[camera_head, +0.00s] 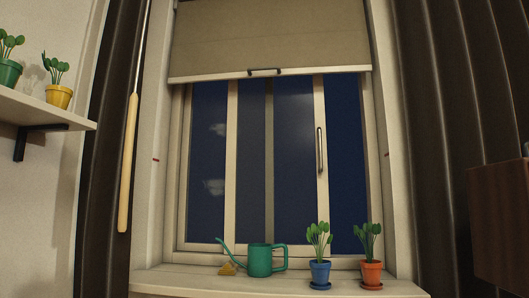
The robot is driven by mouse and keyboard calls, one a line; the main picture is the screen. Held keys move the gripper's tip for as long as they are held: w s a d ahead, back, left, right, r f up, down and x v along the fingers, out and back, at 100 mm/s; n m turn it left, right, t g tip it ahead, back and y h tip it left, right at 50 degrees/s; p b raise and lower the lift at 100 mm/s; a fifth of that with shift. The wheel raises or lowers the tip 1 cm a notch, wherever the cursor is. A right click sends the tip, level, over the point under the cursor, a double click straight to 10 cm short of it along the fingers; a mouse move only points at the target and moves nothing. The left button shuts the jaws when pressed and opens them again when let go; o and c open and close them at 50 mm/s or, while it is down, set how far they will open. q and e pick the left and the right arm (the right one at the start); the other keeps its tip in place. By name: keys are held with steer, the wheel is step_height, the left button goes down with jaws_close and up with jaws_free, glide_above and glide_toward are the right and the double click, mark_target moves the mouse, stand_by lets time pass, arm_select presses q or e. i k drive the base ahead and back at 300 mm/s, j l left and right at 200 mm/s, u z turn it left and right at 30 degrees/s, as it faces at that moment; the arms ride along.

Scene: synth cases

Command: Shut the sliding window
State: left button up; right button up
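The sliding window (275,165) is straight ahead, under a lowered blind. A pale-framed sash with a dark vertical handle (319,150) on its right stile (322,115) stands in the middle of the opening, apart from the right jamb (371,150). A dark blue strip (345,160) shows between that stile and the jamb, and looks like an open gap. A dimmer upright (269,165) shows through the sash's glass, seemingly part of a pane behind it. Neither of my grippers is in view.
The beige blind (270,40) covers the window's top. On the sill (200,279) stand a green watering can (259,261), a blue-potted plant (320,272) and an orange-potted plant (371,273). Dark curtains (440,130) hang at both sides. A wooden cabinet (498,220) is right; a plant shelf (40,110) left.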

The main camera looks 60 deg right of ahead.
mark_target(277, 183)
steer(key=z, duration=2)
